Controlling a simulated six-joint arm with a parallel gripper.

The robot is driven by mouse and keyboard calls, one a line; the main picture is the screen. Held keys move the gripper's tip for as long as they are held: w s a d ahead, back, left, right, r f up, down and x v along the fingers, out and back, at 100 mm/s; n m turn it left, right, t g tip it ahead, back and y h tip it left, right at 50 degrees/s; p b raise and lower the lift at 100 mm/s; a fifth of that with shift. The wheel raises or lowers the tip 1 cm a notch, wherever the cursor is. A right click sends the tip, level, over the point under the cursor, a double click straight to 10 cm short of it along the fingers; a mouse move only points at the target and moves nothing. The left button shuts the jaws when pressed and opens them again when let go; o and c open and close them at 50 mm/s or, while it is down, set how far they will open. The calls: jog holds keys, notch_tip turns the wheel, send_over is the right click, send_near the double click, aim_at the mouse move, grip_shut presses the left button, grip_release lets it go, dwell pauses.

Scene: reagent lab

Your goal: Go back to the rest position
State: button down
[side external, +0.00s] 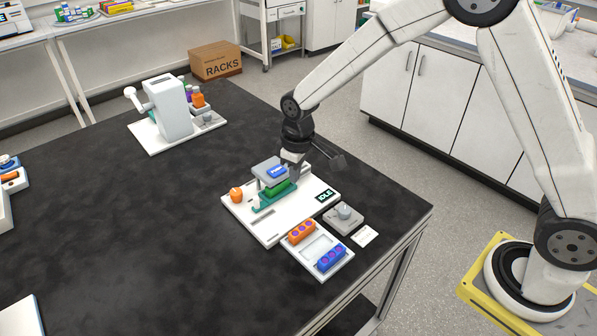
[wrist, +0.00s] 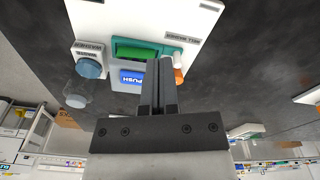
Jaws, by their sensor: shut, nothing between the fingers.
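My gripper (wrist: 158,78) shows in the wrist view with its two dark fingers together and nothing between them. In the side view my gripper (side external: 296,172) is over the right part of a white station board (side external: 262,222), close to a device with a grey top and a blue PUSH button (side external: 277,171). A green block (side external: 280,188) sits in the teal base of this device. In the wrist view the blue PUSH button (wrist: 132,77) and the green block (wrist: 136,52) lie just beyond and left of the fingertips. Whether the fingers touch the device cannot be told.
A dark sign reads IDLE (side external: 325,195). In front are a white tray (side external: 315,247) with orange and blue racks, and a grey block (side external: 343,218) with a round knob. A white machine (side external: 167,110) stands at the back left. The left of the black table (side external: 130,220) is mostly clear.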

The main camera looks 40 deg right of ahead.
jog(key=s+d+r+m+t, duration=0.1)
jog(key=s+d, duration=0.3)
jog(key=s, duration=0.5)
jog(key=s+d+r+m, duration=0.2)
jog(key=s+d+m, duration=0.1)
jog(key=s, duration=0.6)
jog(key=shift+d+r+t, duration=0.4)
jog(key=shift+d, duration=0.15)
